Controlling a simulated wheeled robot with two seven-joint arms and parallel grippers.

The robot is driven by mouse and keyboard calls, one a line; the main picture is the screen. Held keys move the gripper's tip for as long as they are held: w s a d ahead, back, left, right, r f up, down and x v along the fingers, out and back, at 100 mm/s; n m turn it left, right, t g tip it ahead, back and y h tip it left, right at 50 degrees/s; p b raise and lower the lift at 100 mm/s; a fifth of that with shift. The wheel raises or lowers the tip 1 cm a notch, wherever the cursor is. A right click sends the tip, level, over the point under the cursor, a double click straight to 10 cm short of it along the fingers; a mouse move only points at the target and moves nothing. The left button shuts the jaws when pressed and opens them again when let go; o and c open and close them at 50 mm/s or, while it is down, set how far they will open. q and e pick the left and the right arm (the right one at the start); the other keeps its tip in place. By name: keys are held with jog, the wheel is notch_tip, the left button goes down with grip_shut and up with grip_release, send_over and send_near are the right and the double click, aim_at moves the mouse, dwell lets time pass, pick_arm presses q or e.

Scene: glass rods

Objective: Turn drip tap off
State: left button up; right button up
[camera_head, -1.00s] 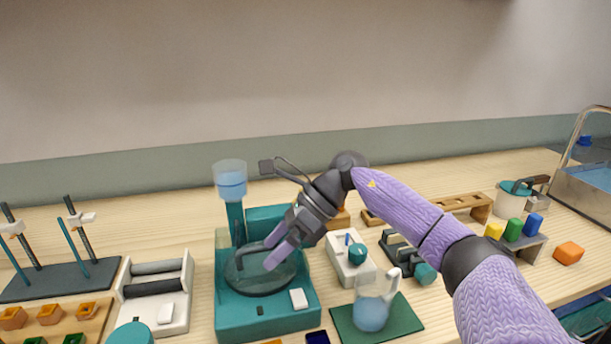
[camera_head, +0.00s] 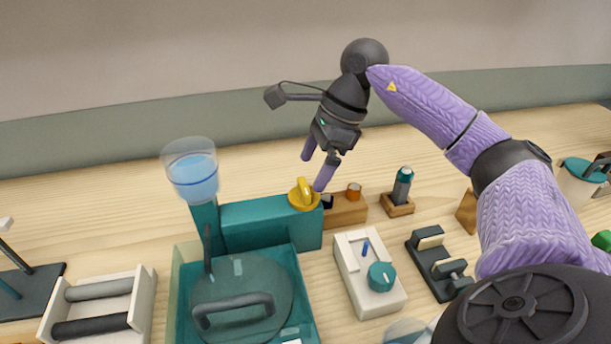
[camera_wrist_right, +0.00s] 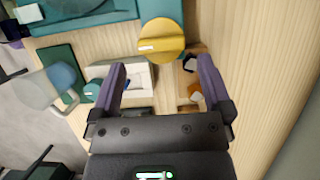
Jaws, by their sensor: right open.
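The drip tap is a yellow round knob with a raised ridge (camera_head: 304,194) on top of the right end of a teal block (camera_head: 262,225). In the right wrist view the yellow knob (camera_wrist_right: 161,40) lies just beyond and between the fingertips. My right gripper (camera_head: 316,172) is open, with purple fingers pointing down beside and behind the knob. I cannot tell from the head view whether a finger touches it. A clear cup of blue water (camera_head: 192,175) stands on a teal post left of the block. My left gripper is not in view.
A clear lid with a dark handle (camera_head: 240,295) lies in front of the block. A white box with a teal dial (camera_head: 368,275) and a wooden holder with a dark bottle (camera_head: 400,190) stand to the right. Bare table lies behind.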

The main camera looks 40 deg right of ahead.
aim_at(304, 185)
jog(key=x, duration=0.3)
jog(key=shift+f, duration=0.15)
jog(key=shift+w+a+f+b, duration=0.1)
jog(key=shift+a+f+b, duration=0.1)
jog(key=shift+f+b, duration=0.1)
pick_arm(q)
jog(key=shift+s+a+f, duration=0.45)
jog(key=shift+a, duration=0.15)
pick_arm(e)
jog(key=c, duration=1.1)
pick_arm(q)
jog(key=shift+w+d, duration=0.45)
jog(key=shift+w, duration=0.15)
